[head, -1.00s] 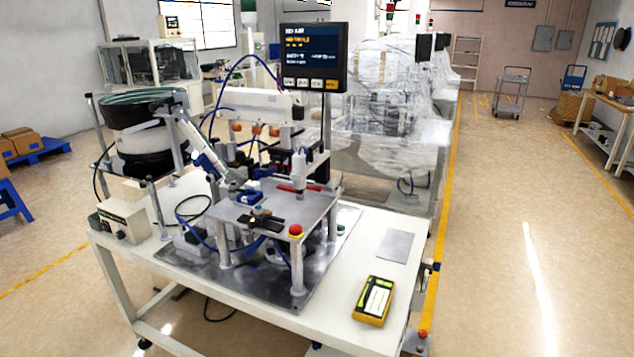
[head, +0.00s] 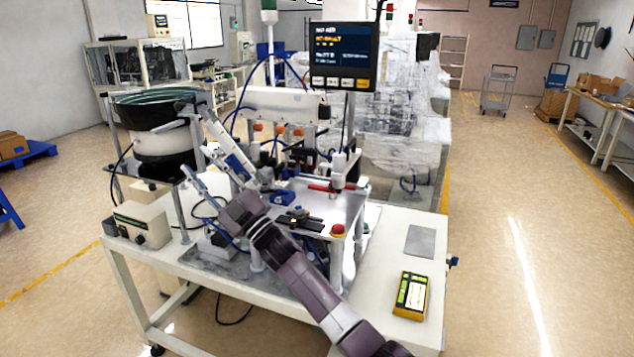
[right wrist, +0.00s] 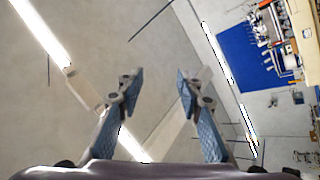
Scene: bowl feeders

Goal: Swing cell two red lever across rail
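A red lever (head: 328,188) lies roughly level on the metal top plate (head: 345,207) of the bench machine, beside a white upright cylinder (head: 339,168). Whether it lies across a rail is too small to tell. My right arm comes in from the bottom right, and its gripper (head: 200,158) points up and left, in front of the feeder track. The gripper is well left of the lever and apart from it. In the right wrist view its two blue-padded fingers (right wrist: 158,84) stand apart with nothing between them. My left gripper is not in view.
A red stop button (head: 338,230) sits at the plate's front corner. A display (head: 343,56) stands above the machine, and a bowl feeder (head: 160,139) stands left. A yellow handheld device (head: 410,295) and a grey sheet (head: 421,240) lie on the white table's right side.

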